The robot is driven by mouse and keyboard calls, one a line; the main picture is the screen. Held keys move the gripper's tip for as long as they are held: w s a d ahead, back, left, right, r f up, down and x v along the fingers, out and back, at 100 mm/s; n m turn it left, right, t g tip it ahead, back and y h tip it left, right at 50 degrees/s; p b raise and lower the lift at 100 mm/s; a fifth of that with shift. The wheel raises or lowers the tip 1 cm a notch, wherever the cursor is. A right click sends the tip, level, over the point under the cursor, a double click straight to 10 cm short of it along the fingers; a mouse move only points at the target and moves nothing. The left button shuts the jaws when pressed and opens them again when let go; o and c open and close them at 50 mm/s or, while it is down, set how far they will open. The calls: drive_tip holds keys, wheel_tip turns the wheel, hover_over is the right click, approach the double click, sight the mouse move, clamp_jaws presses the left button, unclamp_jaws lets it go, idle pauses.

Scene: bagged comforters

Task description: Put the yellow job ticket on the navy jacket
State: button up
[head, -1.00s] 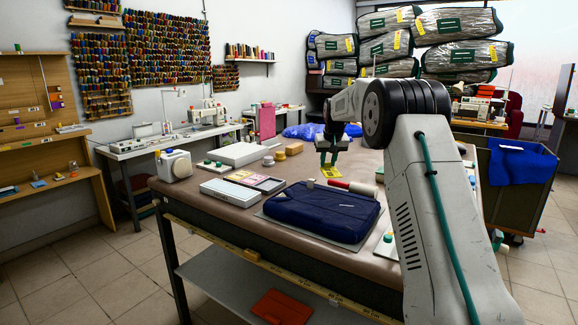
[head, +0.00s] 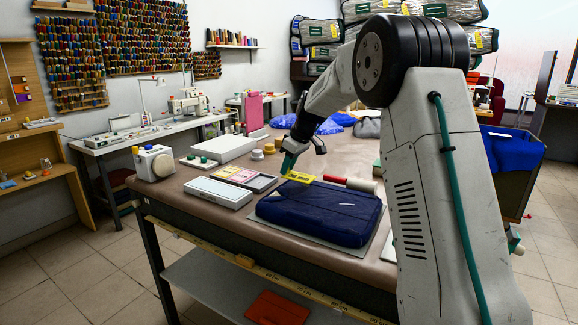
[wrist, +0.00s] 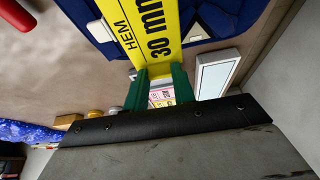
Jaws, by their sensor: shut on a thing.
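The yellow job ticket (head: 299,177) is held out from my gripper (head: 288,160), above the back edge of the navy jacket. In the wrist view the ticket (wrist: 150,30) sticks out from between the green fingertips (wrist: 158,85), with "HEM" and "30 mm" readable on it. My gripper is shut on the ticket. The navy jacket (head: 325,215) lies folded on a grey board on the table, with a small white strip on its top. It also shows in the wrist view (wrist: 225,20), behind and below the ticket. Contact between ticket and jacket cannot be told.
On the brown table (head: 215,179), a white box (head: 218,192) and a tray with pink and yellow cards (head: 241,177) lie left of the jacket. White boxes and spools stand farther back.

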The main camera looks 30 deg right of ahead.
sight(290, 174)
drive_tip(key=shift+s+f, duration=0.1)
drive_tip(key=shift+f, duration=1.8)
drive_tip(key=shift+f, duration=0.6)
drive_tip(key=o, duration=1.6)
drive_tip(key=shift+o, duration=0.2)
drive_tip(key=shift+r, duration=0.1)
drive_tip(key=shift+w+v, duration=0.1)
drive_tip(key=shift+v, duration=1.6)
drive_tip(key=shift+w+v, duration=0.15)
drive_tip(key=shift+v, duration=1.5)
drive_tip(key=shift+a+r, duration=0.15)
